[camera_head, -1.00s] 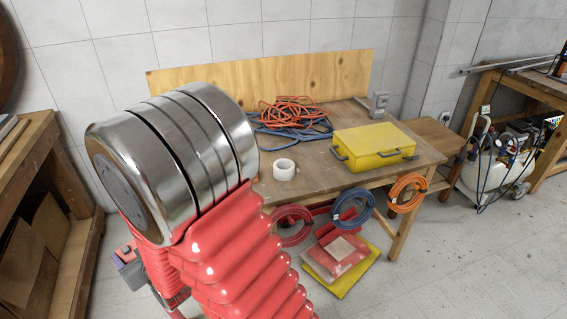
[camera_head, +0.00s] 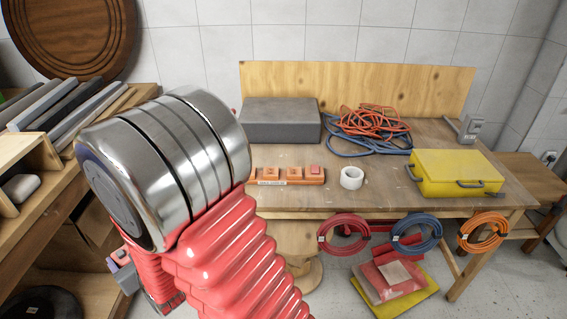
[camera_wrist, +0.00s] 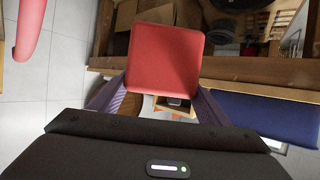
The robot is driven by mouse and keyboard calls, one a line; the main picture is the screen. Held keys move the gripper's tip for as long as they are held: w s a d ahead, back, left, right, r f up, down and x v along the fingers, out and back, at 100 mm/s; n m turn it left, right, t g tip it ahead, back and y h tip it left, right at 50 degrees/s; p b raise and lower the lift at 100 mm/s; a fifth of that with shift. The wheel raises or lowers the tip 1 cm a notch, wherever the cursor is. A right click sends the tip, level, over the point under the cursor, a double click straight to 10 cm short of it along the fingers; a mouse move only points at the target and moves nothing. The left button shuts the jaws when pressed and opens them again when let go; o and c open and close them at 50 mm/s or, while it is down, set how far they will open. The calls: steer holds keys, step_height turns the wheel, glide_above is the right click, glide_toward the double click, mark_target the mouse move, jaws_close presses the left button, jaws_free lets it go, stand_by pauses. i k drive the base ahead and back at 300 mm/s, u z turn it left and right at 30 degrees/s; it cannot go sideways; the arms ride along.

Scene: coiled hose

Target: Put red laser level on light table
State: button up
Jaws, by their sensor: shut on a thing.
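The red laser level (camera_wrist: 165,58) sits between my gripper's two purple fingers (camera_wrist: 158,97) in the wrist view, with a plain red face showing. My gripper is shut on it. In the head view a small part of the red level (camera_head: 118,252) shows at the lower left beside my arm, mostly hidden. The light wooden table (camera_head: 345,203) stands ahead in the middle and right of the head view. My gripper is left of this table and apart from it.
A grey box (camera_head: 280,121), orange blocks (camera_head: 288,176), white tape roll (camera_head: 352,178), coiled hoses (camera_head: 370,125) and yellow case (camera_head: 455,173) lie on the table. Bare top shows around the tape. Coils hang at its front edge. A darker bench (camera_head: 60,205) stands at left.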

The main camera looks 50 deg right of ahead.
mark_target(434, 146)
steer(key=u, duration=0.2)
steer(key=k, duration=1.35)
steer(key=z, duration=0.85)
steer(key=i, duration=0.75)
